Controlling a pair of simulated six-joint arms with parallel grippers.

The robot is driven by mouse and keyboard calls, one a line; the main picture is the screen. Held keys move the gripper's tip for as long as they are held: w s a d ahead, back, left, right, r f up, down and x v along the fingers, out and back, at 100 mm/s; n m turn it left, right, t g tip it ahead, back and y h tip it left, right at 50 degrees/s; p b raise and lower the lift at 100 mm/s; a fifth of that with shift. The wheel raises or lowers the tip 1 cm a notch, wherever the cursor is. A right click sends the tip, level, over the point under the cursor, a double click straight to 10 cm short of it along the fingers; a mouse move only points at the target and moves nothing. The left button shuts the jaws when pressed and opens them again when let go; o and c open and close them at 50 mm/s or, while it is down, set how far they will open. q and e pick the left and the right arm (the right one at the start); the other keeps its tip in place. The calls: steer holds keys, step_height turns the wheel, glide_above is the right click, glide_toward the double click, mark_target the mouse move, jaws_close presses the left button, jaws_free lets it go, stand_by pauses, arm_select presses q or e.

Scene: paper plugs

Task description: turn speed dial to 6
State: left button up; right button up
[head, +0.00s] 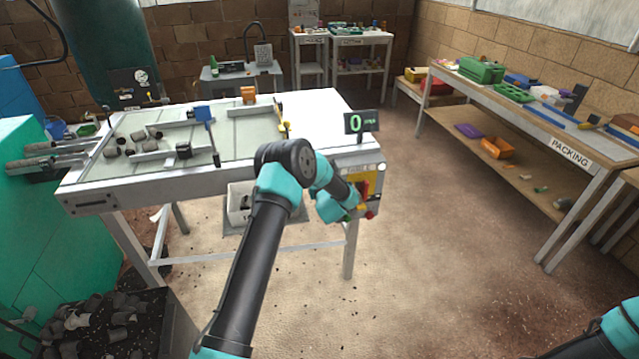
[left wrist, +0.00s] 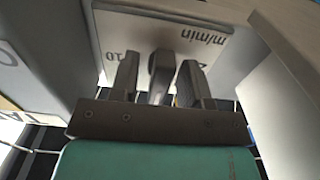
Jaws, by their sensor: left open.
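The speed display (head: 361,123) at the table's right corner reads a green 0. Below it, the control panel (head: 377,168) hangs on the table's end, partly hidden by my left arm. My left gripper (head: 352,206) is at the panel's front in the head view; its fingers are hard to make out there. In the left wrist view, my left gripper (left wrist: 158,62) is open, with one finger on each side of the grey dial knob (left wrist: 160,75). The panel face (left wrist: 145,35) shows "m/min" and a 10 mark. Contact with the knob and its pointer cannot be told.
The sorting table (head: 325,110) carries several grey cylinders (head: 138,135) and blue-and-grey fittings. A packing bench (head: 550,120) stands at the right. A bin of dark scraps (head: 100,325) is at the lower left. The floor between table and bench is clear.

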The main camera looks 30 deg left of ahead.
arm_select(q)
steer(key=v, duration=1.7)
steer(key=shift+s+d, duration=0.1)
steer(key=shift+d, duration=0.05)
steer(key=s+d+f+m+g+h, duration=0.45)
steer(key=s+d+f+h, duration=0.25)
steer(key=s+f+h, duration=0.4)
steer(key=s+d+f+m+g+h, duration=0.1)
steer(key=s+d+f+g+h, duration=0.1)
steer(key=s, duration=0.7)
steer(key=s+d+f+m+g+h, duration=0.1)
steer(key=s+d+f+g+h, duration=0.1)
steer(key=s, duration=0.8)
steer(key=d+g+h, duration=0.1)
steer(key=d+g, duration=0.1)
steer(key=g, duration=0.1)
steer(key=shift+g, duration=0.35)
